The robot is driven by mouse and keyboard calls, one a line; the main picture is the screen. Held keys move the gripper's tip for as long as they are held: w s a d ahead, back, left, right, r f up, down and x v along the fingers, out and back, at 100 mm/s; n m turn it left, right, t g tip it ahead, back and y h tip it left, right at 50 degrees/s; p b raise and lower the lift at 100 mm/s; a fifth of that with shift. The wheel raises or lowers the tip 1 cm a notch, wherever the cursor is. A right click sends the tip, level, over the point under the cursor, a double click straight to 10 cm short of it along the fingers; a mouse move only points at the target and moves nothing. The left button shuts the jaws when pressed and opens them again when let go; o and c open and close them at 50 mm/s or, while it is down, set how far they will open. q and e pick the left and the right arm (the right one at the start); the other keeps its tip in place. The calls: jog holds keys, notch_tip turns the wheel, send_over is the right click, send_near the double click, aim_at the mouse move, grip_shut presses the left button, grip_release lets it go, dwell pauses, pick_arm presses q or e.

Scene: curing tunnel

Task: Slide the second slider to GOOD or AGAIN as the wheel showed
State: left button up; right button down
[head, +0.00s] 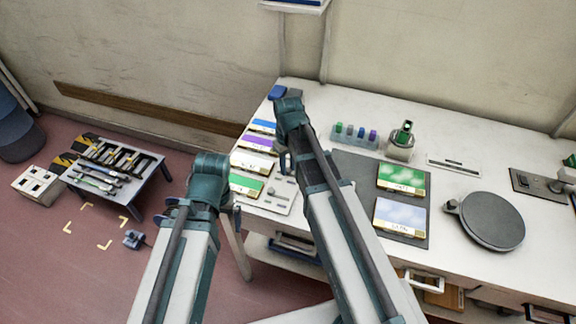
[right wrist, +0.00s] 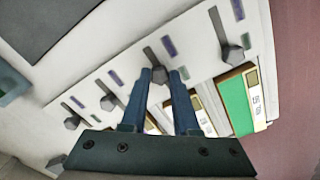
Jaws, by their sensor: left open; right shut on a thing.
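A white slider panel (head: 283,206) lies at the left end of the table. In the right wrist view it has a row of dark knobs in slots, each slot with a purple and a green mark beside it. My right gripper (right wrist: 158,82) is shut on the second knob (right wrist: 158,73), counted from the right. That knob is at the slot's lower end, by its green mark (right wrist: 181,73). The first knob (right wrist: 233,55) is also at its green end. In the head view my right gripper (head: 283,160) reaches down to the panel. My left gripper (head: 237,216) is left of the table, empty and mostly hidden.
Colour cards, including a green card (head: 245,185), line the panel's left side. A grey mat (head: 350,168) holds two picture cards. A round grey disc (head: 492,221) stands to the right. A low tool table (head: 148,180) stands on the floor at left.

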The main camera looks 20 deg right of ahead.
dwell(0.3)
jog(key=shift+w+a, duration=0.8)
jog(key=shift+a, duration=0.35)
jog(key=shift+d, duration=0.1)
jog(key=c, duration=0.7)
grip_release()
jog(key=shift+o, duration=0.2)
notch_tip(320, 180, up, 14)
jog(key=p, duration=1.3)
jog(key=shift+p, duration=0.4)
jog(key=shift+f, duration=0.1)
